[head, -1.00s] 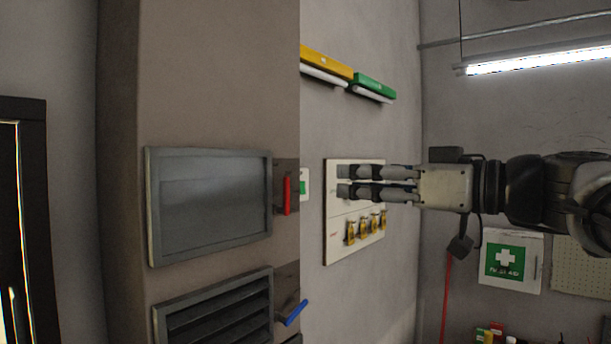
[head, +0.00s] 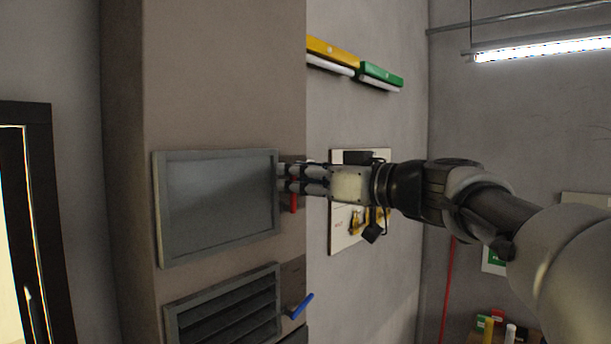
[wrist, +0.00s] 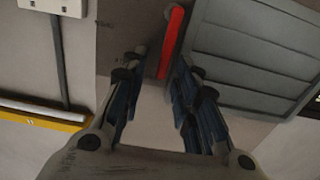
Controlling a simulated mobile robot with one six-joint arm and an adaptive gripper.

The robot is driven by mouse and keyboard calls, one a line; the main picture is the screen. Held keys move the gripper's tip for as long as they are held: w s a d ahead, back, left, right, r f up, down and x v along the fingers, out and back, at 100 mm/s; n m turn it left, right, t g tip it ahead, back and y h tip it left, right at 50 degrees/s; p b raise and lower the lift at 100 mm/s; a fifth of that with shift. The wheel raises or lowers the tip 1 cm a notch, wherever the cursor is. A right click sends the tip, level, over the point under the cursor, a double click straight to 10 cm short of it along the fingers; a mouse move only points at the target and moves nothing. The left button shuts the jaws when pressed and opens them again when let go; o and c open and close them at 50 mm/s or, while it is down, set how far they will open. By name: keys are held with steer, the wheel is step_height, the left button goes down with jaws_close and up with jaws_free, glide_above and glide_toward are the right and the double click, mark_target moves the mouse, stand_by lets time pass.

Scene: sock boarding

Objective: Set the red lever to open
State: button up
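The red lever (head: 294,202) hangs downward on the side plate at the right edge of the grey panel. In the head view my gripper (head: 284,179) reaches in from the right and hides the lever's upper part. In the wrist view the red lever (wrist: 172,42) lies beyond and between the fingertips of my gripper (wrist: 155,85). The fingers are apart with a gap between them, and nothing is held. I cannot tell whether any finger touches the lever.
A blue lever (head: 301,306) is below, beside the louvred vent (head: 225,305). The grey panel (head: 215,208) is just left of the gripper. A white board (head: 337,237) with yellow tags is behind the arm. Yellow (head: 332,50) and green (head: 381,74) bars are on the wall above.

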steer(key=shift+c, duration=0.3)
jaws_close()
steer(key=shift+w+d, duration=0.1)
steer(key=w+d+f+m+b, duration=0.2)
steer(key=w+d+f+m, duration=0.1)
steer(key=m, duration=1.1)
steer(key=shift+w+d+f, duration=0.15)
steer(key=shift+w+f, duration=0.35)
steer(key=shift+w, duration=0.15)
stand_by(0.3)
steer(key=shift+o, duration=0.3)
jaws_free()
